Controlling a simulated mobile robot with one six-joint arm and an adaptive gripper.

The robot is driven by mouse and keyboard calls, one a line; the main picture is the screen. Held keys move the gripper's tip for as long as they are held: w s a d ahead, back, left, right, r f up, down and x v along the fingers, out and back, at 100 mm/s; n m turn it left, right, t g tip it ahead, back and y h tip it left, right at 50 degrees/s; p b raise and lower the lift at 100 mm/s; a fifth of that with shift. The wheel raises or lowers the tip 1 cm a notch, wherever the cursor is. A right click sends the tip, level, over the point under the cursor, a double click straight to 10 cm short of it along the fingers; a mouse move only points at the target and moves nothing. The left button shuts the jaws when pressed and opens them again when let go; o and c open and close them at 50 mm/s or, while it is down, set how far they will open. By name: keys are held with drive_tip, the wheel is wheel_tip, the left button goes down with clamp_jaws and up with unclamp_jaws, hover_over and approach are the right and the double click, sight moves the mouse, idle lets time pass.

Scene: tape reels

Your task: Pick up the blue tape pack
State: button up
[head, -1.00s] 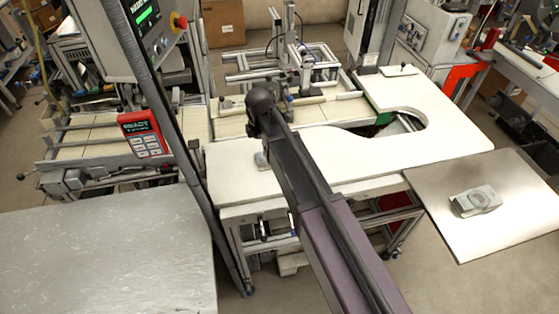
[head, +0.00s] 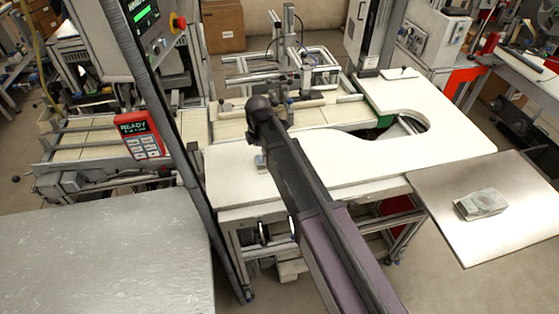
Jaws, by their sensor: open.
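A small bluish-grey pack (head: 260,162) lies on the white worktable (head: 228,180), left of my arm. My arm partly covers it, so its full shape and label cannot be told. A larger pale grey-green pack (head: 481,203) lies on a separate flat panel (head: 465,240) at the right. My arm reaches from the bottom of the head view up over the white table, ending at a dark rounded joint. My gripper itself does not show; it is hidden behind the arm or out of the picture.
A dark upright pole (head: 170,130) with a control screen (head: 147,20) stands left of my arm. A conveyor frame (head: 290,75) stands at the back. A bare grey metal table (head: 100,255) fills the lower left.

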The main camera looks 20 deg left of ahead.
sight(260, 160)
drive_tip(key=shift+w+a+f+b, duration=0.1)
drive_tip(key=shift+f+b, duration=1.85)
drive_tip(key=shift+f, duration=0.25)
drive_tip(key=c, duration=1)
